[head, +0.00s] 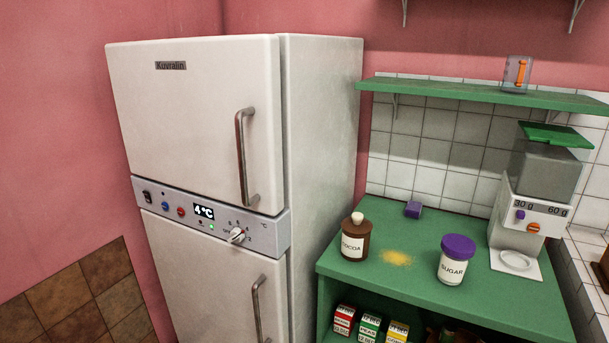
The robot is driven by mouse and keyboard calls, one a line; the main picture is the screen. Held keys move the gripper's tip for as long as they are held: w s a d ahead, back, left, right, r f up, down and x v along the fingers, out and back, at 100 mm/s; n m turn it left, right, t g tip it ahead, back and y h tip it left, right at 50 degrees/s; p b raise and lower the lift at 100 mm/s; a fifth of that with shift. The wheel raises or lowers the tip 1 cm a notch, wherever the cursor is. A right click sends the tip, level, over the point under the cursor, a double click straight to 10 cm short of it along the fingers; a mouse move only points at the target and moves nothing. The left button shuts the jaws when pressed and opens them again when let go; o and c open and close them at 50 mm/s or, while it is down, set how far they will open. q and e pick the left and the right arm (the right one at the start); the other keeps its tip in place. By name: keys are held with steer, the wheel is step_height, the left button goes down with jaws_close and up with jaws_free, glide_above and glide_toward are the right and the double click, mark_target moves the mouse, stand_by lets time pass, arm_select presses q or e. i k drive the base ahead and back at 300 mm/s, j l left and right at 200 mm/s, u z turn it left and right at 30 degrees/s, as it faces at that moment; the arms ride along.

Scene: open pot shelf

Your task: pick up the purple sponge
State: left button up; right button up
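The purple sponge (413,209) is a small block lying on the green counter (400,287), near its back edge by the tiled wall. It stands behind and between the cocoa jar and the sugar jar, apart from both. Neither of my grippers shows in the head view.
A brown cocoa jar (355,240) and a purple-lidded sugar jar (456,260) stand on the counter, with yellow powder (396,257) between them. A dispenser (538,190) stands at right. A green shelf (450,93) hangs above. A white fridge (200,110) is at left.

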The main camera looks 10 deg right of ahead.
mark_target(413, 208)
steer(key=l+z, duration=0.15)
steer(key=z, duration=0.65)
steer(key=k+l, duration=0.05)
